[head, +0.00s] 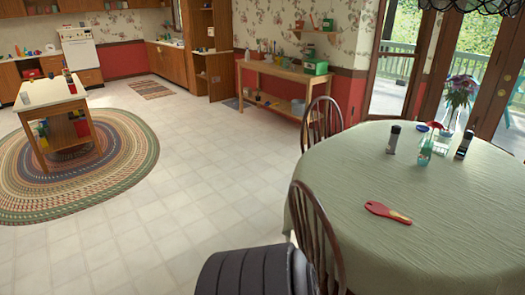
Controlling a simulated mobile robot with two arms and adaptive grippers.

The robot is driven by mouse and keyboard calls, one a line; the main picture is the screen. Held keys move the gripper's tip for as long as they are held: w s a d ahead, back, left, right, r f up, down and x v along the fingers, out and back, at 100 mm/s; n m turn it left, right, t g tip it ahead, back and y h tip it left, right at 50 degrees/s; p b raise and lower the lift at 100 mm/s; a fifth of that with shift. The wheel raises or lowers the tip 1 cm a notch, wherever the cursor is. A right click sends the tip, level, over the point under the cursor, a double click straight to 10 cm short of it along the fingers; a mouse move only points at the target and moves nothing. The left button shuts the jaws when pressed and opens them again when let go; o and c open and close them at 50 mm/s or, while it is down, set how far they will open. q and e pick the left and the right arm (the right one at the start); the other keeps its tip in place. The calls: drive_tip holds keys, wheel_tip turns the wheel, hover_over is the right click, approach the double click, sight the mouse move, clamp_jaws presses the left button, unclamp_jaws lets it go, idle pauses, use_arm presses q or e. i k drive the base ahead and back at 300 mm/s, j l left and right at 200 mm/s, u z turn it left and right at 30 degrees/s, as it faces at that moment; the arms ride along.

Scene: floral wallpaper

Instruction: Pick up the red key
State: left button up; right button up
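A red, flat, elongated object (388,212) lies on the round table with the green cloth (350,250). It has a rounded left end and a narrower, yellowish right end. It is the thing that best fits the red key, though its shape is not clear enough to be sure. It lies flat and nothing touches it. Neither of my grippers is in view.
A teal bottle (425,152), a dark-capped bottle (393,139) and another dark bottle (464,144) stand farther back on the table. Wooden chairs (318,235) stand along its left side. The cloth around the red object is clear. Open tiled floor (190,180) lies left.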

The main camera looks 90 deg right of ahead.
sight(377, 209)
drive_tip(key=z, duration=3.8)
drive_tip(key=l+u, duration=0.2)
drive_tip(key=u, duration=0.2)
drive_tip(key=i+l+u, duration=0.1)
drive_tip(key=u, duration=0.35)
drive_tip(key=l+u, duration=0.25)
drive_tip(key=u, duration=0.15)
drive_tip(key=l+u, duration=0.2)
drive_tip(key=u, duration=0.2)
drive_tip(key=k, duration=0.05)
